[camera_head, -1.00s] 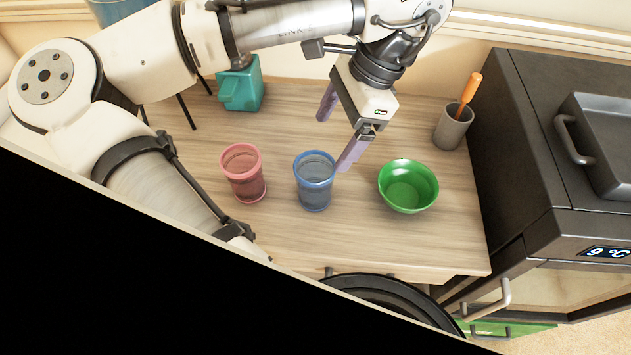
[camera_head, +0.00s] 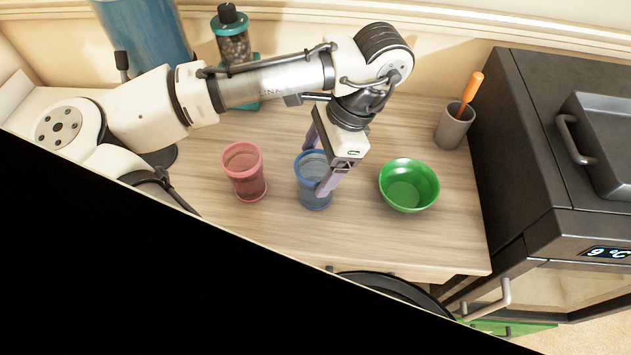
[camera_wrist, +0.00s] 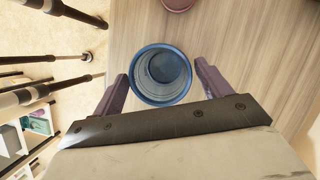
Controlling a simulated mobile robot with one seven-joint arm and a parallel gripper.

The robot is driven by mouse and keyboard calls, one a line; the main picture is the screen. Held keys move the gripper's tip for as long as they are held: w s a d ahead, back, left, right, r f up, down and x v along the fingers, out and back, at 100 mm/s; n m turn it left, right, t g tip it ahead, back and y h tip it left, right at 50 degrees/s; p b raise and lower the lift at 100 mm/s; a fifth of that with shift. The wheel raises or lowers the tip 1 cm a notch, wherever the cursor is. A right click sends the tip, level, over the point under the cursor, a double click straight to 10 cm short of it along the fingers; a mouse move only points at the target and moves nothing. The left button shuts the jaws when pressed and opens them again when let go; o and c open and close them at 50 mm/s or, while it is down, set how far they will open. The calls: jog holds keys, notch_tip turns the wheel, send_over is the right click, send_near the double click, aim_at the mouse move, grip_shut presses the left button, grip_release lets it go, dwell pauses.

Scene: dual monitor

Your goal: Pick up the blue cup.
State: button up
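The blue cup (camera_head: 314,192) stands upright on the wooden counter, between a pink cup and a green bowl. In the wrist view the blue cup (camera_wrist: 160,76) lies between the two purple fingers, with its open rim facing the camera. My gripper (camera_head: 318,163) is open, pointing down at the cup's rim. One finger is in front of the cup and partly hides it; the other is at its far side. In the wrist view my gripper (camera_wrist: 162,82) shows a finger on either side of the cup. I cannot tell whether either finger touches it.
The pink cup (camera_head: 245,172) stands to the left and the green bowl (camera_head: 409,187) to the right. A grey holder (camera_head: 454,126) with an orange-handled tool is at the back right, beside a dark oven (camera_head: 506,140). A teal-based grinder (camera_head: 234,45) and a blue container (camera_head: 145,40) stand behind my arm.

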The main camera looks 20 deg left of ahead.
jog(key=c, duration=1.1)
